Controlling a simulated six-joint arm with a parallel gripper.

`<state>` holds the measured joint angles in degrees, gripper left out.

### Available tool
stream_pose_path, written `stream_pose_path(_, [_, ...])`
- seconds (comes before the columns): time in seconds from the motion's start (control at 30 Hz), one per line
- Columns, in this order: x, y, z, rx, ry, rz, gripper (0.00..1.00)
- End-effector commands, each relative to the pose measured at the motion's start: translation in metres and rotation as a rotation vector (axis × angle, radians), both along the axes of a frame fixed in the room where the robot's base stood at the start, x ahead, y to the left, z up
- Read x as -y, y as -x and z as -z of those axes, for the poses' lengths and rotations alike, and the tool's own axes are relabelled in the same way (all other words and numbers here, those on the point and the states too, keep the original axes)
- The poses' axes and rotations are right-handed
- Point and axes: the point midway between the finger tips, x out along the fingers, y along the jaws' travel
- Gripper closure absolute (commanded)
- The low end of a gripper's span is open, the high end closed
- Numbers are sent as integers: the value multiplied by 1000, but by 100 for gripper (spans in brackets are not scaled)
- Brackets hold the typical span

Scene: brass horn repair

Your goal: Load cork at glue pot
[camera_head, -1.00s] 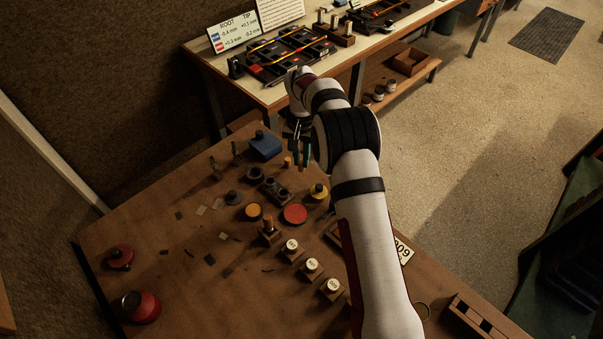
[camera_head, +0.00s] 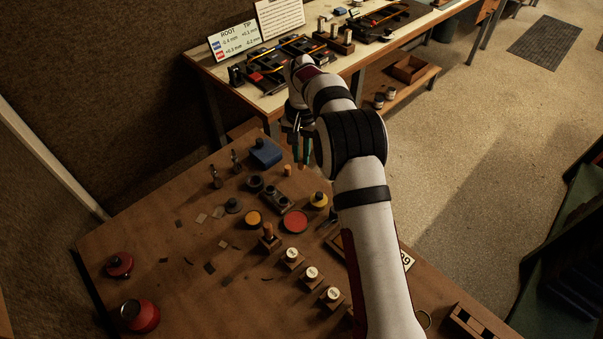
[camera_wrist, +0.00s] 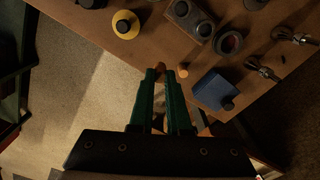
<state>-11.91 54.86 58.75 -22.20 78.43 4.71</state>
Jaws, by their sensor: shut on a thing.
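My gripper (camera_wrist: 162,75) has long green fingers, closed around a small brown cork piece (camera_wrist: 162,66) at their tips. In the head view, my gripper (camera_head: 301,165) hangs over the bench's far right edge, and the held piece cannot be made out there. A short orange cork cylinder (camera_head: 287,170) stands close by on the bench; it also shows just beside the fingertips in the wrist view (camera_wrist: 183,73). Whether this is the glue pot I cannot tell.
A blue box (camera_head: 265,153) with a black knob, a dark two-hole block (camera_head: 278,201), a yellow pot (camera_head: 319,201) and a red disc (camera_head: 294,222) stand around my gripper. White-topped blocks (camera_head: 312,275) stand nearer. A second bench (camera_head: 262,98) with trays lies behind.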

Motion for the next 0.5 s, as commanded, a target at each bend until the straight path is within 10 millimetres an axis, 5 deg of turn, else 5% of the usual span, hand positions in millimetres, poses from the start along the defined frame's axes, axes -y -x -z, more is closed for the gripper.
stream_pose_path(0.17, [-16,10,-2,0,1,-5,100])
stream_pose_path(0.5, [-105,99,-14,0,1,-6,100])
